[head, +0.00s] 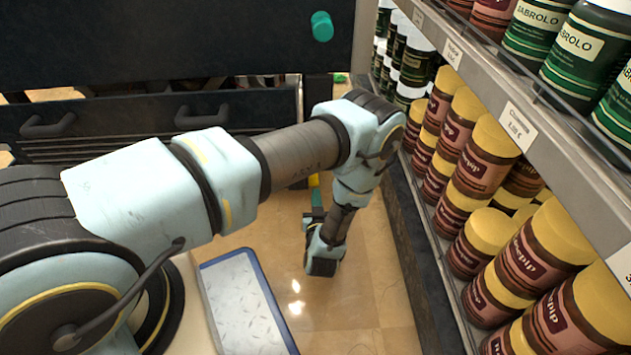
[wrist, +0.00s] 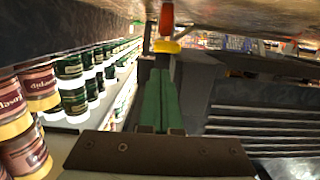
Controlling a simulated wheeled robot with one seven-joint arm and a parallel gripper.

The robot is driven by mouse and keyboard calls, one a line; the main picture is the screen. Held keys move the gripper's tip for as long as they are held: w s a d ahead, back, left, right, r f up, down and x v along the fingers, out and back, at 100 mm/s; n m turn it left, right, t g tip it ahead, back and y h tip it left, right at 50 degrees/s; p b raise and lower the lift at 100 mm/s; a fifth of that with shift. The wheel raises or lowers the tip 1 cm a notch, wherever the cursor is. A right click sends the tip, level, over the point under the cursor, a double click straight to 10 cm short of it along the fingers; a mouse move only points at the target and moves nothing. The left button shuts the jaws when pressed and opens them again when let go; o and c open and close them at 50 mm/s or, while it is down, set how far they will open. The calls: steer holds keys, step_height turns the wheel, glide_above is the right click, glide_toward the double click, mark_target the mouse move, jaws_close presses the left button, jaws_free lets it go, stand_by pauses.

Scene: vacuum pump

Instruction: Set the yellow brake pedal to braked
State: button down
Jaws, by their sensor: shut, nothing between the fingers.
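The yellow brake pedal (wrist: 167,46) shows in the wrist view just past my fingertips, beside a red-orange wheel-like part (wrist: 166,16). In the head view only a small yellow piece (head: 314,181) shows beneath my arm, at the foot of the dark unit. My gripper (wrist: 160,72) has green fingers that lie together, shut and empty, pointing toward the pedal. In the head view my gripper (head: 316,192) is low over the floor, partly hidden by my arm. I cannot tell whether the fingertips touch the pedal, nor the pedal's exact tilt.
A dark unit (head: 150,45) with drawer handles and a teal knob (head: 321,26) stands ahead. A shelf (head: 500,75) full of jars runs along the right, close to my arm. A blue-rimmed tray (head: 205,264) is below. Tiled floor (head: 370,285) lies clear between.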

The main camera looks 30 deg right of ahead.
steer(key=shift+s+a+f+p, duration=0.1)
steer(key=shift+s+a+f, duration=0.1)
steer(key=shift+s, duration=0.25)
steer(key=shift+s+a+f+p, duration=0.1)
steer(key=shift+s+a+f, duration=0.15)
steer(key=shift+s, duration=0.25)
steer(key=shift+s+a+f+p, duration=0.1)
steer(key=shift+s+a+f, duration=0.1)
steer(key=shift+s, duration=0.25)
